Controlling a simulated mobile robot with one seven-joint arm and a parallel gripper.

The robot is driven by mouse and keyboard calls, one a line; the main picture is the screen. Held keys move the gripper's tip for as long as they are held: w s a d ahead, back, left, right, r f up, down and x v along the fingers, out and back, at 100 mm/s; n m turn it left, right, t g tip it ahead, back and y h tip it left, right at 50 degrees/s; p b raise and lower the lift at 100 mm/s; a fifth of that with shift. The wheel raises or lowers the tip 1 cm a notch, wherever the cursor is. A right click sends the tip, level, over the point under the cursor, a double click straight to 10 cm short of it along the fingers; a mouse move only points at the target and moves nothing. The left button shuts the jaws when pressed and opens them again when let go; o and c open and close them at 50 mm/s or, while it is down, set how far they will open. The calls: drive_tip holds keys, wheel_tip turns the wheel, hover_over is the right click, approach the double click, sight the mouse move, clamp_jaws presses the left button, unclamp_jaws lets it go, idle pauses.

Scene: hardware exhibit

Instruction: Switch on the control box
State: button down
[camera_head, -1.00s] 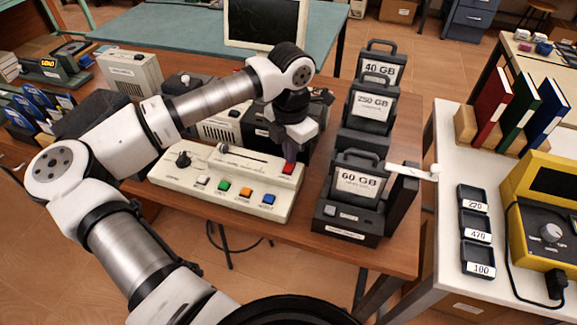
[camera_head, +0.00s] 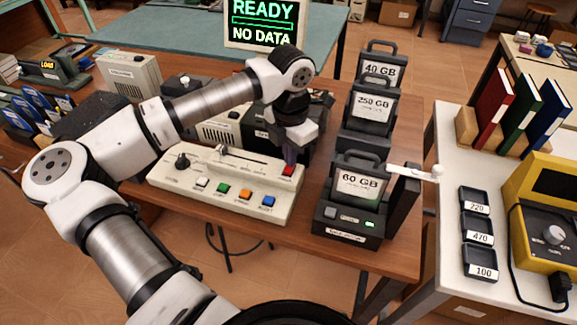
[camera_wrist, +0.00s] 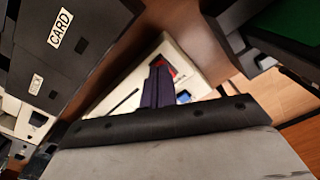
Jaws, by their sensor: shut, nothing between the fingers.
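The control box (camera_head: 225,204) is a cream console on the wooden table, with a black knob, a slider and a row of coloured buttons. Its red switch (camera_head: 288,171) sits at the right rear corner. My gripper (camera_head: 290,158) is shut and empty, pointing down with its fingertips right at the red switch; I cannot tell whether they touch. In the wrist view the dark fingers (camera_wrist: 157,88) partly cover the red switch (camera_wrist: 172,72). The monitor (camera_head: 264,22) at the back shows "READY" and "NO DATA" in lit letters.
The 60 GB drive (camera_head: 359,187) stands in a dock (camera_head: 345,225) with a green light, right of the control box. The 250 GB (camera_head: 371,106) and 40 GB (camera_head: 380,67) drives stand behind it. A dark box lies just behind my gripper.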

drive_tip(key=shift+r+p, duration=1.15)
drive_tip(key=shift+r, duration=2)
